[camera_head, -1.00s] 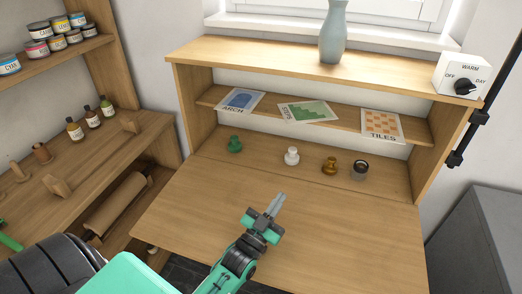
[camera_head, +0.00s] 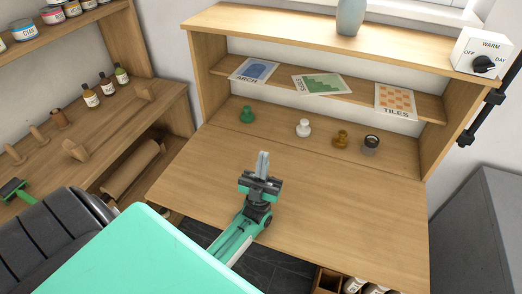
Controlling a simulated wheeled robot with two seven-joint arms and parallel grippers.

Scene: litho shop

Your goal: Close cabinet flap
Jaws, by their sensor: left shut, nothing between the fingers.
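The wooden cabinet (camera_head: 208,80) stands against the wall, with an open front. Its flap (camera_head: 340,205) is folded down and lies about flat, like a desk top, in front of the shelf. My left gripper (camera_head: 262,160) is over the flap, left of its middle, with fingers shut and empty, pointing toward the cabinet. Whether it touches the flap I cannot tell. My right gripper is not in view.
A vase (camera_head: 350,17) and dial box (camera_head: 483,52) are on top. A grey cabinet (camera_head: 478,225) stands right.

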